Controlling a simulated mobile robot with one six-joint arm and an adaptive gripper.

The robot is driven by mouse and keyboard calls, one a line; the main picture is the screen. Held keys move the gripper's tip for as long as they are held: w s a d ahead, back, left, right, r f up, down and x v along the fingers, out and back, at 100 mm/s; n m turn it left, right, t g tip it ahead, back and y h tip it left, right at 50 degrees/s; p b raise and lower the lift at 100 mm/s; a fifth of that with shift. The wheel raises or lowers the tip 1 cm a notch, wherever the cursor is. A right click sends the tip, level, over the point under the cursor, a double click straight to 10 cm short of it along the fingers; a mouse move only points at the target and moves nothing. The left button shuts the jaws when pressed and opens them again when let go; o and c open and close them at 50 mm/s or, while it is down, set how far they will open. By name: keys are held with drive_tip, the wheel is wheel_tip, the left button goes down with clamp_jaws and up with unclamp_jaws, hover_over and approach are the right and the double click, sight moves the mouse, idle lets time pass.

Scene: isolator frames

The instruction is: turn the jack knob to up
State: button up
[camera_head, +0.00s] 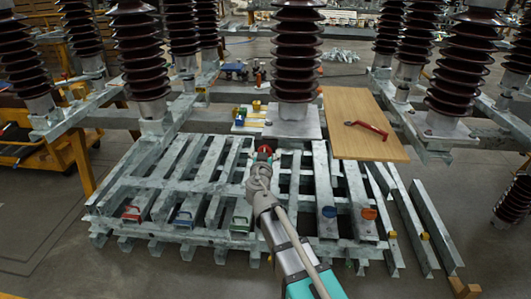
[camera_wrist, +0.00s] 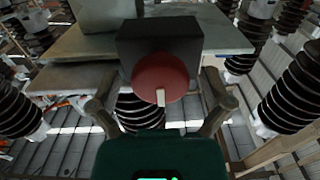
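The jack knob (camera_wrist: 160,76) is a round red knob on the front of a dark box (camera_wrist: 160,38) in the wrist view. A pale pointer mark on it sits at its lower edge and points down in the picture. My gripper (camera_wrist: 159,92) is open, one finger to the left and one to the right of the knob, with gaps visible on both sides. In the head view my gripper (camera_head: 262,168) reaches up to the small red knob (camera_head: 264,150) in front of the central insulator's base. The gripper largely hides the box there.
A wooden board (camera_head: 350,105) with a red-handled tool (camera_head: 367,128) lies right of the knob. Yellow pieces (camera_head: 240,113) stand to its left. Ribbed brown insulators (camera_head: 297,55) rise around. Below are grey metal frames (camera_head: 165,185) with red, blue and green handled pieces.

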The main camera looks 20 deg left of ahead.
drive_tip(key=c, duration=0.9)
drive_tip(key=shift+s+d, duration=0.1)
drive_tip(key=shift+d, duration=0.1)
drive_tip(key=shift+c, duration=0.5)
drive_tip(key=shift+a, duration=0.15)
